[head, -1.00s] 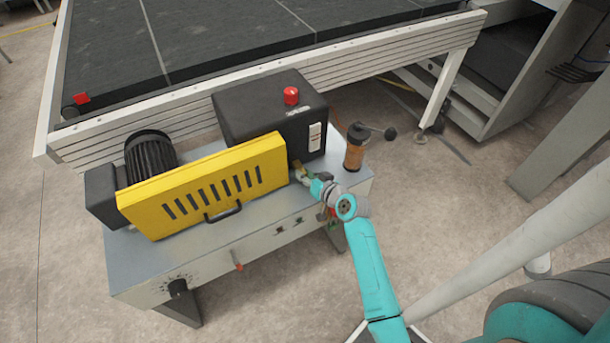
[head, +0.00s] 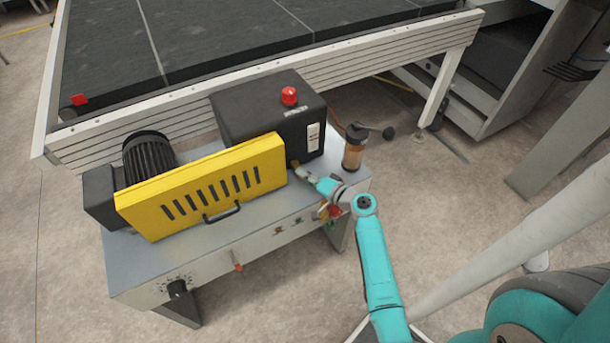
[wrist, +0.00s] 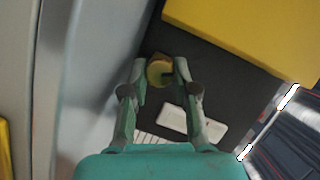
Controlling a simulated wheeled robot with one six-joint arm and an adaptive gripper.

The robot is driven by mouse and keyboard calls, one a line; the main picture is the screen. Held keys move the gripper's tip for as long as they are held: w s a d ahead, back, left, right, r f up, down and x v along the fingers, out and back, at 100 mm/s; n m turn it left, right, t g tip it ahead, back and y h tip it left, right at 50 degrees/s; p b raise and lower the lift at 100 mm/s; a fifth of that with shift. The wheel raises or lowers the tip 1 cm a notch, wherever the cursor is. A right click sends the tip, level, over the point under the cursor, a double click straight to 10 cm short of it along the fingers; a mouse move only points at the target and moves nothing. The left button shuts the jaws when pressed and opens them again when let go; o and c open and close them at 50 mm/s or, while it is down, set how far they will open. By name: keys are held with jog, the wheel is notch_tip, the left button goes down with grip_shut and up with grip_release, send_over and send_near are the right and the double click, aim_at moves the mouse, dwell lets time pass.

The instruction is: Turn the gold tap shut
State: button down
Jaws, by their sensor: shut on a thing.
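The gold tap (wrist: 159,72) is a small round brass-coloured piece, seen between my fingertips in the wrist view. My gripper (wrist: 161,69) is shut on it, one finger on each side. In the head view my gripper (head: 298,168) is at the right end of the yellow guard, low in front of the black box. The tap is too small and too covered by the fingers there to make out clearly. How far it is turned cannot be told.
The yellow guard (head: 205,188) stands left of my gripper, and the black box (head: 268,122) with a red button is behind it. An amber cylinder with a crank handle (head: 354,150) stands close on the right. Coloured knobs (head: 331,213) hang at the bench's right end.

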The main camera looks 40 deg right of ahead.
jog(key=shift+m, duration=0.3)
jog(key=c, duration=0.9)
grip_release()
jog(key=shift+s+d+r, duration=0.1)
jog(key=shift+s+r, duration=0.1)
jog(key=shift+s, duration=1.1)
jog(key=shift+s+d+r, duration=0.15)
jog(key=shift+s, duration=1.2)
jog(key=shift+s+d+r, duration=0.1)
jog(key=shift+s+r, duration=0.1)
jog(key=shift+s, duration=1.1)
